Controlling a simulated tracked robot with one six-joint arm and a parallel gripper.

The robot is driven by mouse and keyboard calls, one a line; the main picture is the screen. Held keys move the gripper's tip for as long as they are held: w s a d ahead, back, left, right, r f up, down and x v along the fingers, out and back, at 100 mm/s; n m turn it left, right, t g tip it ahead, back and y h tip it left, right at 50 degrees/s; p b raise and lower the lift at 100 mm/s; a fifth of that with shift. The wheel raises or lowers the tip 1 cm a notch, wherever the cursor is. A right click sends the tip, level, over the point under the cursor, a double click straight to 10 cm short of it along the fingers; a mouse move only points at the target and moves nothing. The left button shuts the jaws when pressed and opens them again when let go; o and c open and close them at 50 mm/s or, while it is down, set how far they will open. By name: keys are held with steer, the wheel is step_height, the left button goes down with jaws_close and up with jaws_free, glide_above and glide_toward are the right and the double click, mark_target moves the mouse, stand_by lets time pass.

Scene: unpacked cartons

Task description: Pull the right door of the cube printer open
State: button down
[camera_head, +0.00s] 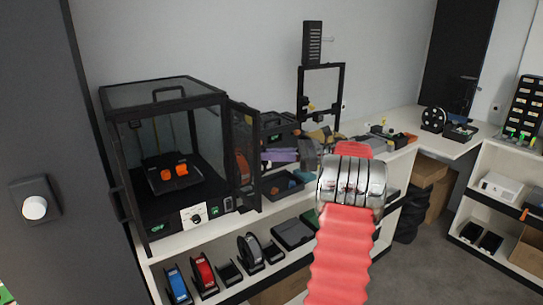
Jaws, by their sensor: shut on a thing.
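The cube printer (160,97) is a black-framed box with clear panels on the white bench at the left. Orange pieces (175,171) lie on its dark bed inside. Its right door (245,150) is a black-framed clear panel that stands out from the right front edge, swung outward at an angle. The front opening is uncovered. My red ribbed arm with a metal joint reaches up from the lower right of the middle.
A shelf below the bench holds spools (250,250) and dark boxes. Bins (283,184) and tools crowd the bench right of the door. A black frame (321,95) stands behind them. A dark panel with a white knob (35,207) is close at the left. Grey floor shows at the right.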

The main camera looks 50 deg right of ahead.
steer(key=shift+w+f, duration=0.1)
steer(key=c, duration=1.9)
jaws_free()
steer(key=shift+o, duration=0.2)
steer(key=shift+d, duration=0.1)
steer(key=v, duration=1.2)
